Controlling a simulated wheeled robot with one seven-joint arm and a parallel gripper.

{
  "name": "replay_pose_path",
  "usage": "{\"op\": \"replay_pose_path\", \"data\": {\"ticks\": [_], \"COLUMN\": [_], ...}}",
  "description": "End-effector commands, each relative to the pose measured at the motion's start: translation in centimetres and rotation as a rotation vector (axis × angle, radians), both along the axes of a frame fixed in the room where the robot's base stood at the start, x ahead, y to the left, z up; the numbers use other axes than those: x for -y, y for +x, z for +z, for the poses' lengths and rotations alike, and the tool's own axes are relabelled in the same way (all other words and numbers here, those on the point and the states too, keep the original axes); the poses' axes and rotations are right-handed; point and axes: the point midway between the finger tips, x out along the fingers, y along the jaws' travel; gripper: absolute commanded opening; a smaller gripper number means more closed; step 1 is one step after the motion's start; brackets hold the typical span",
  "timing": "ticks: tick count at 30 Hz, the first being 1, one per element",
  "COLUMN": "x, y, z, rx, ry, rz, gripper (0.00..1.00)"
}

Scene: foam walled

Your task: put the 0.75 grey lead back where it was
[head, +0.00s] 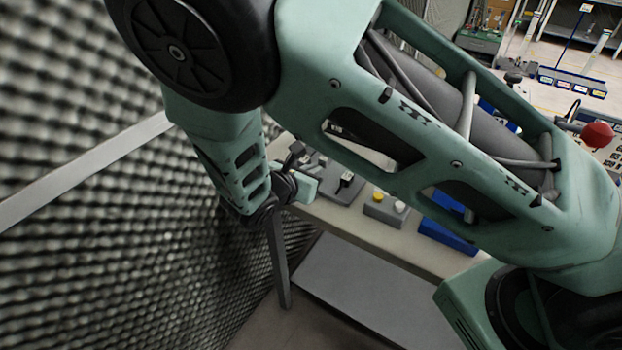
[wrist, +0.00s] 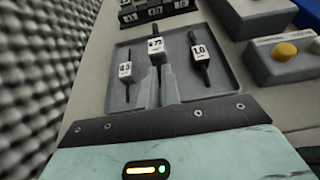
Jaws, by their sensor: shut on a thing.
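The 0.75 lead, with a white label block reading ".75" (wrist: 156,46) and a dark stem, is between my gripper's fingers (wrist: 157,85) in the wrist view. My gripper is shut on it, over a shallow grey tray (wrist: 222,87). A lead labelled 1.0 (wrist: 199,52) lies to its right in the tray. Another lead, its label seeming to read 4.0 (wrist: 125,70), lies to its left. Whether the held lead touches the tray is unclear. In the head view my gripper (head: 303,188) is at the bench's left end, and the held lead is hard to make out.
A dark block with numbered white labels (wrist: 155,13) stands behind the tray. A grey box with a yellow button (wrist: 284,51) is to the right, near a blue item (head: 447,222). A foam wall (head: 90,220) rises close on the left.

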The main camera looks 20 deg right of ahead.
Motion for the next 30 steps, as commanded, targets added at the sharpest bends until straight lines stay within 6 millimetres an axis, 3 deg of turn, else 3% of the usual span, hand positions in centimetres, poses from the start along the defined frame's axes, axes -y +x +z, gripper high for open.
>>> {"op": "replay_pose_path", "data": {"ticks": [6, 18, 21, 30], "x": [0.0, 0.0, 0.0, 0.0], "y": [0.0, 0.0, 0.0, 0.0], "z": [-2.8, -3.3, -3.3, -3.0], "rx": [-0.002, 0.0, -0.001, -0.001], "ry": [-0.003, -0.002, -0.001, -0.001], "rz": [0.0, -0.001, -0.001, -0.001], "gripper": [0.0, 0.0, 0.27, 0.27]}}
